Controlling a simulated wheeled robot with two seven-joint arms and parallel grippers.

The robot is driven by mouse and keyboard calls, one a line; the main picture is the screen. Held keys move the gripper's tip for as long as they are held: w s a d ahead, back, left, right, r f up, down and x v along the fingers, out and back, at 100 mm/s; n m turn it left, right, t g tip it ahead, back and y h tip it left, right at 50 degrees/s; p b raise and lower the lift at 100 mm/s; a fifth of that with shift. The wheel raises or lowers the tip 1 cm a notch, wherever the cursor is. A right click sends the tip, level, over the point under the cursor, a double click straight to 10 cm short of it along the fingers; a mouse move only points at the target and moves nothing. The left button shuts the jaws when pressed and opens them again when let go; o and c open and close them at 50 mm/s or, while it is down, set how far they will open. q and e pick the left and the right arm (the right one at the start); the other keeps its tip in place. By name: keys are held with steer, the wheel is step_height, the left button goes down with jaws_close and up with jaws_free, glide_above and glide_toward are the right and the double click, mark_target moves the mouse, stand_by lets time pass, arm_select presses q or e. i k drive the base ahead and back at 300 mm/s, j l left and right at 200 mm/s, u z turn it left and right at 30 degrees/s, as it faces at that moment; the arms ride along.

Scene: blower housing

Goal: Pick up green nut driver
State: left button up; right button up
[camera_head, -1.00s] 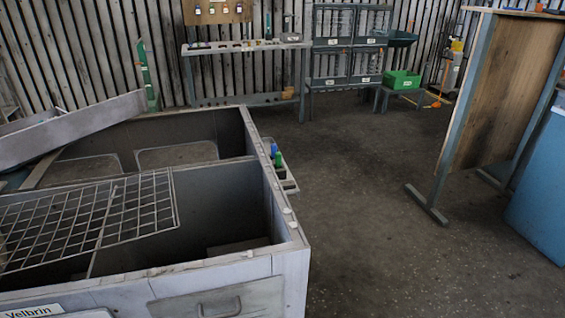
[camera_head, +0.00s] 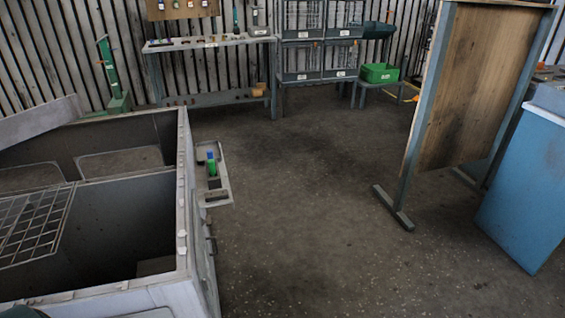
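A small green upright handle, apparently the green nut driver (camera_head: 212,168), stands in a narrow grey side tray (camera_head: 223,182) on the right outer wall of the large grey housing. A blue handle (camera_head: 210,155) stands right behind it, nearly overlapping it. Their lower parts are hidden in the tray, and they are too small to make out in detail. Neither of my grippers shows in the head view.
The open grey housing (camera_head: 183,210) with a wire grid (camera_head: 32,225) fills the left. A workbench (camera_head: 210,43), drawer racks and a green bin (camera_head: 380,73) stand at the back. A wooden board on a stand (camera_head: 470,90) and a blue cabinet (camera_head: 525,190) are right. The middle floor is clear.

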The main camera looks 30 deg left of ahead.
mark_target(211, 164)
steer(key=i+l+z, duration=0.4)
steer(key=i, duration=0.2)
steer(key=i+l+u, duration=0.15)
steer(key=i+u, duration=0.25)
steer(key=i, duration=0.2)
steer(key=i+u, duration=0.25)
steer(key=u, duration=0.15)
steer(key=i+u, duration=0.55)
steer(key=u, duration=0.25)
steer(key=i+u, duration=0.45)
steer(key=i+l+u, duration=0.25)
steer(key=u, duration=0.2)
steer(key=i+l+u, duration=0.65)
